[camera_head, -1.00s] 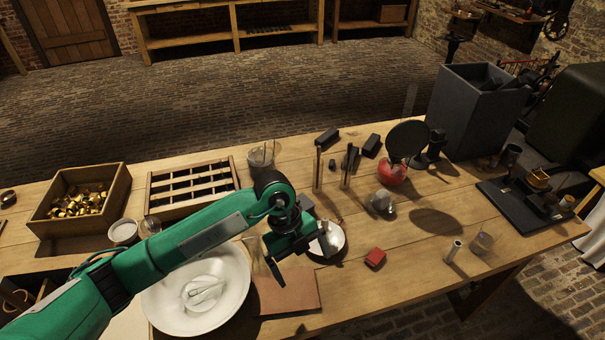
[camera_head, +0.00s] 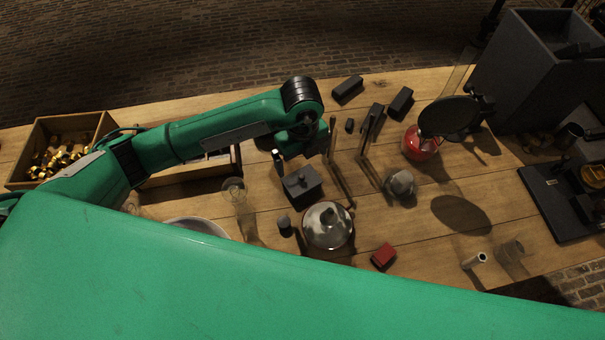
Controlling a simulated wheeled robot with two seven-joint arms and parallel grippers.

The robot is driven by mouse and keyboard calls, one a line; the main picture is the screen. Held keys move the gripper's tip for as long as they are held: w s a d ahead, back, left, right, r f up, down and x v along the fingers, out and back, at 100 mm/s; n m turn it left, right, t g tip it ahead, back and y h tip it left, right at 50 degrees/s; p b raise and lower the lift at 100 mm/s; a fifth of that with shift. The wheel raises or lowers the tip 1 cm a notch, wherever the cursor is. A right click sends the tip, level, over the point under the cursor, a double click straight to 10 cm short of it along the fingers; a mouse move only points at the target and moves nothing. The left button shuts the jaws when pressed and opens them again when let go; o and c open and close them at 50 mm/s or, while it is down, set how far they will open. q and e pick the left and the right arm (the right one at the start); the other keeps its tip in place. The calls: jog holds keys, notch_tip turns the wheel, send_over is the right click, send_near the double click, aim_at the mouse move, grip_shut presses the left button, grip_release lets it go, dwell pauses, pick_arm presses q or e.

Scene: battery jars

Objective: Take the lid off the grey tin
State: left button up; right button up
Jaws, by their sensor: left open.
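The likely grey tin is a small dark grey box (camera_head: 302,186) with a knob on top, standing in the middle of the bench. Its lid appears to be on, though the seam is too small to make out. My left gripper (camera_head: 300,153) is just beyond the box, pointing down toward the bench. It is open with nothing seen between its fingers, which are dark and partly hidden by the hand. I cannot tell its exact height over the bench. My right gripper is not in view.
A round metal lidded vessel (camera_head: 328,228) and a small dark cylinder (camera_head: 284,225) stand close in front. Thin upright posts (camera_head: 364,140) stand right of the gripper. A glass (camera_head: 234,192) is left, a red block (camera_head: 384,256) front right. My green arm link hides the foreground.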

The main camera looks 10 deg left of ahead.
aim_at(302, 176)
pick_arm(q)
notch_tip(302, 176, down, 3)
jog(key=shift+r, duration=0.15)
jog(key=shift+w+f+p, duration=0.1)
jog(key=shift+f+p, duration=0.25)
jog(key=shift+f, duration=0.2)
jog(key=shift+f+p, duration=0.35)
notch_tip(302, 176, down, 4)
jog(key=shift+r+p, duration=0.2)
jog(key=shift+p, duration=0.45)
jog(key=shift+f, duration=0.25)
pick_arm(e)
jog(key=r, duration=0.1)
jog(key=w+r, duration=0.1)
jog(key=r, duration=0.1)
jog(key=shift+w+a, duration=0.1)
pick_arm(q)
jog(key=shift+c, duration=0.9)
jog(key=c, duration=0.6)
